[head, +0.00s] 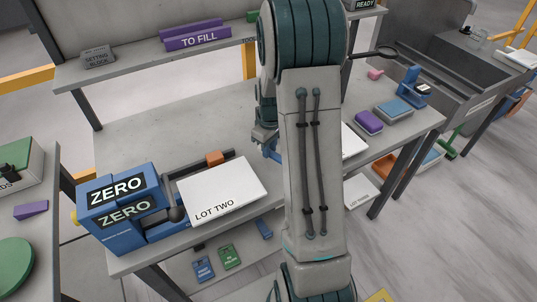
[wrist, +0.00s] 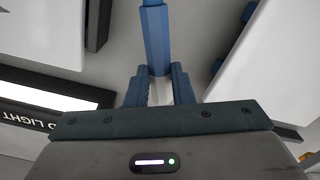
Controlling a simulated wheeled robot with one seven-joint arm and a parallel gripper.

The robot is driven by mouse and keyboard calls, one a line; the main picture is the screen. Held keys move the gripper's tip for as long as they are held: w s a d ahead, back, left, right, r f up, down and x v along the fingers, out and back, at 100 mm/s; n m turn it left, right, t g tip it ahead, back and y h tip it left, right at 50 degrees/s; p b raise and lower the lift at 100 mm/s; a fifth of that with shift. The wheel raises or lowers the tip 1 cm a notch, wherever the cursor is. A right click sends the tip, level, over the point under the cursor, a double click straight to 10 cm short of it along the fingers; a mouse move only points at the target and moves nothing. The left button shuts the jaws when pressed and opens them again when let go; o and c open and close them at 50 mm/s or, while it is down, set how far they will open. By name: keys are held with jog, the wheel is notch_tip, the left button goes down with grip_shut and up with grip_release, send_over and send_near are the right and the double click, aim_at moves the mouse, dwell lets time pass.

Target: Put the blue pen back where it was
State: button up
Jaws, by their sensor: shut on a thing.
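The blue pen (wrist: 155,38) shows in the wrist view as a blue six-sided shaft. It runs from the top edge down between the two blue fingers of my gripper (wrist: 158,73), which is shut on it. A greyish lower part of it shows between the fingers. In the head view my gripper (head: 270,147) is above the middle of the grey bench, partly hidden behind my own arm. The pen cannot be made out clearly there. I cannot tell from these views how high it is held or which place it came from.
Another white board (head: 353,142) is right of my arm. Purple (head: 368,122) and blue-grey (head: 394,112) blocks lie farther right. The bench's back left (head: 150,130) is clear.

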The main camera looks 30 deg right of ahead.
jog(key=shift+a+f+p, duration=0.1)
jog(key=shift+f+p, duration=0.35)
jog(key=shift+f, duration=1.65)
jog(key=o, duration=0.9)
jog(key=shift+r, duration=0.1)
